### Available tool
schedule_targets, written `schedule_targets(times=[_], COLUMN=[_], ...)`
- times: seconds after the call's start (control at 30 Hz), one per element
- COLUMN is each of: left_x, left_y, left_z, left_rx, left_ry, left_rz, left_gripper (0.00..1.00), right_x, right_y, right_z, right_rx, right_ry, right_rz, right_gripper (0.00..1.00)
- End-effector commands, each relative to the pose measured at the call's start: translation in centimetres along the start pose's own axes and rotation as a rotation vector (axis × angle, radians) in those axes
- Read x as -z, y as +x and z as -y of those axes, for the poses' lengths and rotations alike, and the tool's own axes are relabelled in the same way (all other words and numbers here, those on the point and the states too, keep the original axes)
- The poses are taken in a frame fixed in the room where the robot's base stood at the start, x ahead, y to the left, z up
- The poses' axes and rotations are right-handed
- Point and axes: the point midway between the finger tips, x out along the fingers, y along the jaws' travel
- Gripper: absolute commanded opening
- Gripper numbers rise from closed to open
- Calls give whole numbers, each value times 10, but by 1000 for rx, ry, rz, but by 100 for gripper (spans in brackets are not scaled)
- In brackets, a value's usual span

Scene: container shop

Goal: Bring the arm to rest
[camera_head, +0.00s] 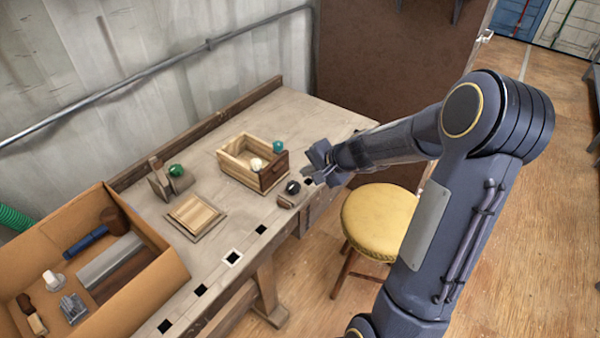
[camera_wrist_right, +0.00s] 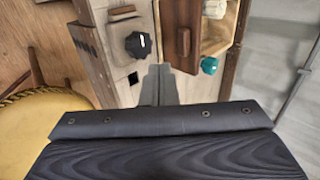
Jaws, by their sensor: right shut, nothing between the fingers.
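My right arm comes in from the right in the head view. Its gripper (camera_head: 318,165) is shut and empty, above the bench's front edge, just right of a small wooden box. In the right wrist view the closed fingers (camera_wrist_right: 158,82) point toward the bench, between a black knob (camera_wrist_right: 138,45) and the box's dark front (camera_wrist_right: 182,30). The black knob also shows in the head view (camera_head: 293,187), apart from the fingers. My left gripper is not in view.
The wooden box (camera_head: 228,166) holds a pale ball. A wooden lid (camera_head: 195,217), a green knob (camera_head: 176,170) and a cardboard box (camera_head: 160,285) of tools occupy the workbench (camera_head: 335,118). A yellow stool (camera_head: 380,222) stands close below my right arm. Open floor (camera_head: 550,190) lies to the right.

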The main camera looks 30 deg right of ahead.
Motion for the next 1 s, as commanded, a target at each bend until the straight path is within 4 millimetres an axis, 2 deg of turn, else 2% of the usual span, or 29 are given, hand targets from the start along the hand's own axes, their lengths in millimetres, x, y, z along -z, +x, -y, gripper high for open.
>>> schedule_targets(times=[0.03,0.1,0.23,0.4,0.57,0.67,0.77,0.83,0.93,1.0], left_x=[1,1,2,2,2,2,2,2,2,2], left_y=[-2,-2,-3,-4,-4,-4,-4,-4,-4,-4], left_z=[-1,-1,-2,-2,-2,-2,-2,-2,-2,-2], left_rx=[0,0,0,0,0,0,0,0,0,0], left_ry=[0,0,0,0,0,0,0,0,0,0], left_rz=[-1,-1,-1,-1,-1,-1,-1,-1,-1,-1], left_gripper=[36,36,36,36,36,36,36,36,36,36], right_x=[1,1,1,0,0,-12,-46,-83,-137,-168], right_y=[-12,-24,-42,-51,-52,-60,-84,-107,-142,-162], right_z=[1,0,0,-2,-2,5,17,22,14,-2], right_rx=[2,2,1,0,0,7,22,28,17,-2], right_ry=[-2,-1,-1,0,-1,-39,-154,-276,-476,-609], right_rz=[-4,-4,-3,-1,1,15,59,102,159,186], right_gripper=[0,0,0,0,0,0,0,0,0,0])
